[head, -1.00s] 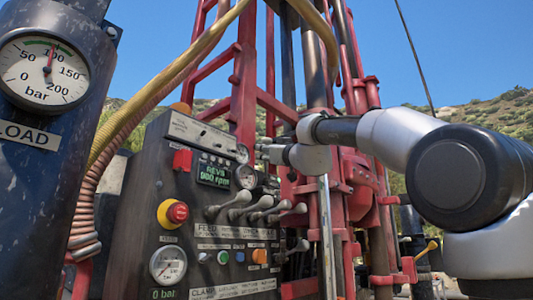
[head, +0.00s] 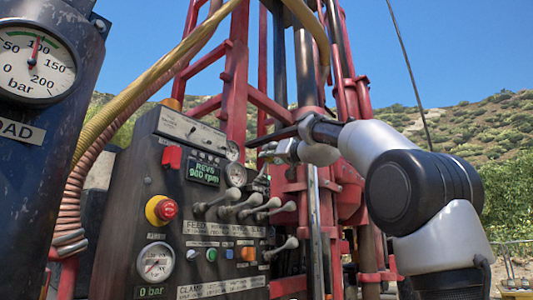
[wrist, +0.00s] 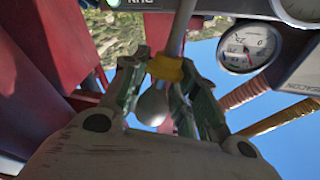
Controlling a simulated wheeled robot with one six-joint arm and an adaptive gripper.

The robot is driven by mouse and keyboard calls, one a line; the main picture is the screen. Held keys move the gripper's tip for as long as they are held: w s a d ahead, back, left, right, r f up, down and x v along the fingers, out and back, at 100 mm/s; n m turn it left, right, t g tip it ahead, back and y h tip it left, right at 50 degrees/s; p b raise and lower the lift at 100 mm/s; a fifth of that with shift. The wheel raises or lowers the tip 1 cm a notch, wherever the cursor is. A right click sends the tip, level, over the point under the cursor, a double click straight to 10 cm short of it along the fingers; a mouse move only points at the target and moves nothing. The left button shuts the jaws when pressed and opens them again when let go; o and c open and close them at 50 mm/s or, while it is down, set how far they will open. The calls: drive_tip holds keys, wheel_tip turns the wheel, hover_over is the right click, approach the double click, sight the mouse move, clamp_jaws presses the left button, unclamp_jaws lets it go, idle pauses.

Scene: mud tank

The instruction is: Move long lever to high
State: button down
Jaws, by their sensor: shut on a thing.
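In the wrist view, the fingers of my gripper (wrist: 163,88) close from both sides around a pale metal lever (wrist: 180,28). The lever has a yellow collar (wrist: 166,68) and a round grey knob (wrist: 152,107), which sits between the fingers. In the head view, my gripper (head: 268,155) is at the upper right edge of the dark control panel (head: 140,190), above the row of ball-ended levers (head: 245,207). The held lever is mostly hidden there. I cannot tell its exact setting or read its labels.
The panel carries a red stop button (head: 165,210), a display (head: 203,171) and a small gauge (head: 156,262). A dark column with a large gauge (head: 30,62) stands at the left, beside yellow hoses (head: 150,75). The red rig frame (head: 236,100) rises behind my gripper.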

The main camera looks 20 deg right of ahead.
drive_tip(key=shift+w+d+f+m, duration=0.2)
drive_tip(key=shift+w+d+m, duration=0.25)
drive_tip(key=shift+d+m, duration=0.05)
drive_tip(key=c, duration=1.1)
unclamp_jaws()
drive_tip(key=shift+d, duration=0.1)
drive_tip(key=v, duration=1.2)
drive_tip(key=shift+r, duration=0.1)
